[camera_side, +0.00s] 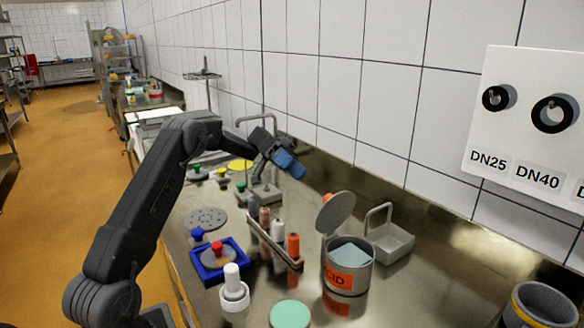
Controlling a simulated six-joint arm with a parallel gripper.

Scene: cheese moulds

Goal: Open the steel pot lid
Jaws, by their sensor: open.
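The steel pot (360,280) stands on the steel worktop, right of the middle, with an orange label reading "CID", its first part unclear. A pale blue-grey surface (349,254) shows inside it. A round grey lid (338,211) with an orange knob (326,199) stands tilted up above the pot's back left rim, so the pot's mouth is uncovered. How the lid is held is too small to tell. My gripper (291,165), with blue fingers, is in the air up and left of the lid, apart from it. It is open and holds nothing visible.
A rack of bottles (272,243) stands left of the pot. A handled steel box (391,240) is right of it. A blue tray (240,265), a white bottle (233,283) and a green disc (290,314) are nearby. A tiled wall (390,130) runs behind.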

